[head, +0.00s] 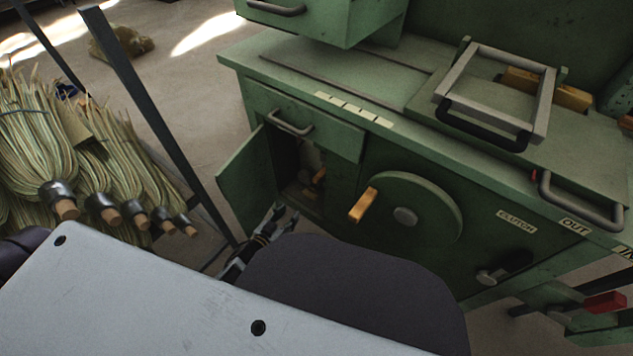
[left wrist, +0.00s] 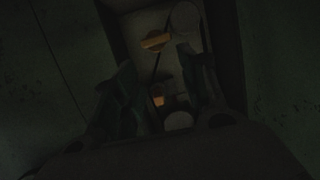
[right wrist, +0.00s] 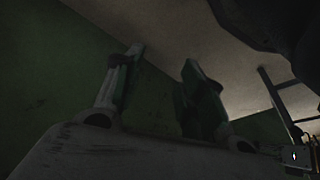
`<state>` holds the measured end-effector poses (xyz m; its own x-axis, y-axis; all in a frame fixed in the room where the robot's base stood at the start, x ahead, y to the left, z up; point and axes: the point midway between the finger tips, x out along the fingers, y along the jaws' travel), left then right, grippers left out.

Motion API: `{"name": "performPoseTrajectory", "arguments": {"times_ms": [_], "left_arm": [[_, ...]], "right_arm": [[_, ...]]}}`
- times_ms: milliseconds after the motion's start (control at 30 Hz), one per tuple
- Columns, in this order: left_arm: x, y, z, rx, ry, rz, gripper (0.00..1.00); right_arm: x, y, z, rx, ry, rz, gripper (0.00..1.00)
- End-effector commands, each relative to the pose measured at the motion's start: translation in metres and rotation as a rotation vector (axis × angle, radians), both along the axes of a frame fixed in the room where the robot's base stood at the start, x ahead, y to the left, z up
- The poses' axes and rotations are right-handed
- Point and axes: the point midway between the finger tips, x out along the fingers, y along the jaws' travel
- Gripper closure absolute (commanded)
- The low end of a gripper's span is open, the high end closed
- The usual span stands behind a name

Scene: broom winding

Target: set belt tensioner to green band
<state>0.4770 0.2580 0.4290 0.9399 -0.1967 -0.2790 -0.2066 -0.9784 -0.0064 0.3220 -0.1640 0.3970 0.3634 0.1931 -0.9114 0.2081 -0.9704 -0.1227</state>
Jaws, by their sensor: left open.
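The belt tensioner seems to be in the dark compartment behind an open green door (head: 247,182). In the head view a small orange part (head: 319,177) shows in there. In the left wrist view an orange bar (left wrist: 156,41) lies beside a pale round part (left wrist: 185,18), with a second orange piece (left wrist: 159,101) lower down. I cannot make out a green band. My left gripper (head: 284,214) is open and empty at the compartment's mouth; its fingers (left wrist: 158,64) stand apart over these parts. My right gripper (right wrist: 157,62) is open and empty near a green surface, outside the head view.
A green handwheel (head: 428,200) with a wooden knob (head: 363,204) is right of the compartment. A drawer (head: 310,122) is above it.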

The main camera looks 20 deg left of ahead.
Motion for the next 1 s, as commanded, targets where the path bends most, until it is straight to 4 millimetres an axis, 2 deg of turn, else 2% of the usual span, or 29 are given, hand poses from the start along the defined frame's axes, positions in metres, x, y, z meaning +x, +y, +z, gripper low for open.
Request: {"name": "performPoseTrajectory", "arguments": {"times_ms": [200,500,700,1000], "left_arm": [[0.014,-0.013,0.031,-0.038,-0.124,-0.055,0.57],[0.021,-0.027,0.070,-0.077,-0.248,-0.125,0.57],[0.021,-0.031,0.080,-0.084,-0.272,-0.141,0.57],[0.021,-0.031,0.080,-0.084,-0.271,-0.141,0.57]], "right_arm": [[0.005,0.012,0.026,0.038,-0.031,0.008,0.60],[0.005,0.022,0.064,0.076,-0.062,0.019,0.60],[0.004,0.023,0.073,0.083,-0.068,0.022,0.60],[0.004,0.023,0.073,0.082,-0.069,0.021,0.60]]}}
